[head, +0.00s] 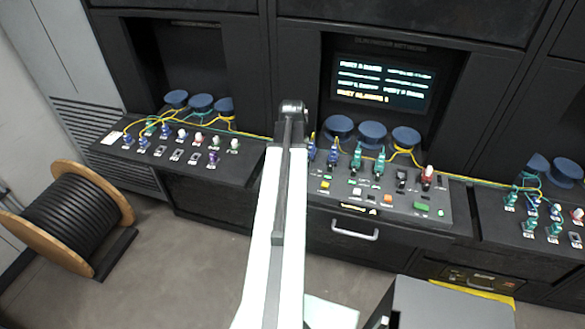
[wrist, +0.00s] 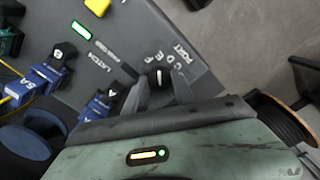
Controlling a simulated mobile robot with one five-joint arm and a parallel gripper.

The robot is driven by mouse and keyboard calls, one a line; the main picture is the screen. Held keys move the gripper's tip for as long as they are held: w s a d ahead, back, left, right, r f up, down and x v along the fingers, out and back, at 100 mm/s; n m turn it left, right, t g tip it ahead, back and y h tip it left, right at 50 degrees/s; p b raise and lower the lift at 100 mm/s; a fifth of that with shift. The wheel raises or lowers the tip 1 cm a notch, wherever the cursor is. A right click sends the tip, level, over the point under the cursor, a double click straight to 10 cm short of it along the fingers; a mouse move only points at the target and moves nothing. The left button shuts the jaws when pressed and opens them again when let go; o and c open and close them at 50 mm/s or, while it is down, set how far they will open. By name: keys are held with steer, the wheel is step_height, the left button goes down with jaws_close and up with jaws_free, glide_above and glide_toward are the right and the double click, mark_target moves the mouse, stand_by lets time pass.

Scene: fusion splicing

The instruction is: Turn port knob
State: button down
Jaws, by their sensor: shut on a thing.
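The port knob (wrist: 158,79) is a small black knob with a white pointer line, at the centre of the wrist view. The letters C, D, E and F and the word PORT are printed beside it on the dark panel (wrist: 125,35). The pointer faces the row of letters; I cannot tell exactly which letter. My gripper (wrist: 160,86) has one finger on each side of the knob and is shut on it. In the head view my arm hides the knob and the gripper, at the left part of the middle console (head: 410,213).
A lit screen (head: 383,83) is above the console. A cable reel (head: 72,218) stands on the floor at left.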

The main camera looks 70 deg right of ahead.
steer(key=m, duration=0.6)
steer(key=shift+s+a+m, duration=0.1)
steer(key=shift+m, duration=0.2)
steer(key=m, duration=1.2)
steer(key=shift+m, duration=0.3)
steer(key=m, duration=0.5)
steer(key=shift+m, duration=0.3)
steer(key=c, duration=1)
jaws_free()
steer(key=shift+c, duration=0.2)
